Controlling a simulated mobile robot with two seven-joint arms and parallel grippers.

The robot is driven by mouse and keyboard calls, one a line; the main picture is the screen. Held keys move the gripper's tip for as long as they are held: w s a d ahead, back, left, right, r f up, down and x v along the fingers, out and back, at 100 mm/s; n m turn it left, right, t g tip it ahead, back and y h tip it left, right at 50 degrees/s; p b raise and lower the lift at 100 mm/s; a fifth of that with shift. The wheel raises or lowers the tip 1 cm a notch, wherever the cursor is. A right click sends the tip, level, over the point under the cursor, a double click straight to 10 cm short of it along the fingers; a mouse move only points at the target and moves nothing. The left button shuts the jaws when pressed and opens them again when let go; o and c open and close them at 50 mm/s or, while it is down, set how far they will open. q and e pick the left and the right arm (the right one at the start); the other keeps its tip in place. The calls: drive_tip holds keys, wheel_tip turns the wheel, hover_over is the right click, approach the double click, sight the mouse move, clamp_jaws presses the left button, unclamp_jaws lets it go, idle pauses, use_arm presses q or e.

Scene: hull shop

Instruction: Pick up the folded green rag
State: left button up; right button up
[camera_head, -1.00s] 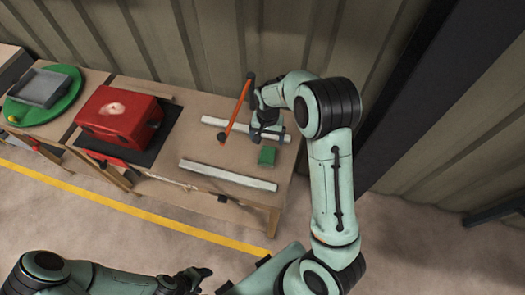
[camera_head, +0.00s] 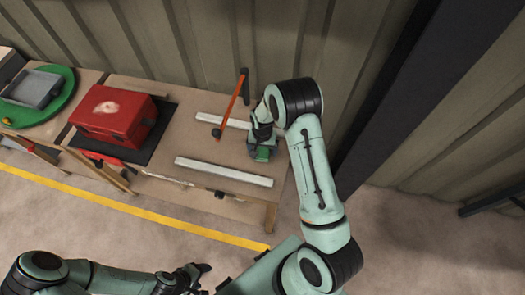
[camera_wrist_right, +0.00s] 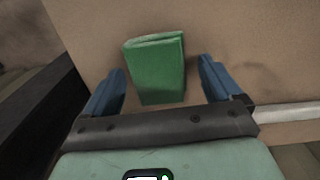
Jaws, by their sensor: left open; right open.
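The folded green rag (camera_head: 263,154) lies on the workbench near its right end, partly covered by my right gripper in the head view. In the right wrist view the rag (camera_wrist_right: 156,70) sits between the two blue fingers, with a gap on each side. My right gripper (camera_wrist_right: 162,85) is open and points down at the rag; it also shows over the rag in the head view (camera_head: 262,150). My left gripper (camera_head: 198,272) is open, low in the head view, away from the bench.
Two pale bars lie on the workbench (camera_head: 205,150), one in front (camera_head: 224,172) and one behind the rag (camera_head: 222,121). An orange-handled hammer (camera_head: 234,100) leans across the rear bar. A red toolbox (camera_head: 115,115) stands on a dark mat (camera_head: 152,142) to the left. A corrugated wall is behind.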

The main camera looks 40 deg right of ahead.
sight(263, 150)
drive_tip(key=c, duration=1.1)
drive_tip(key=shift+c, duration=0.2)
wheel_tip(263, 150, up, 20)
drive_tip(key=shift+p, duration=0.35)
drive_tip(key=shift+o, duration=0.5)
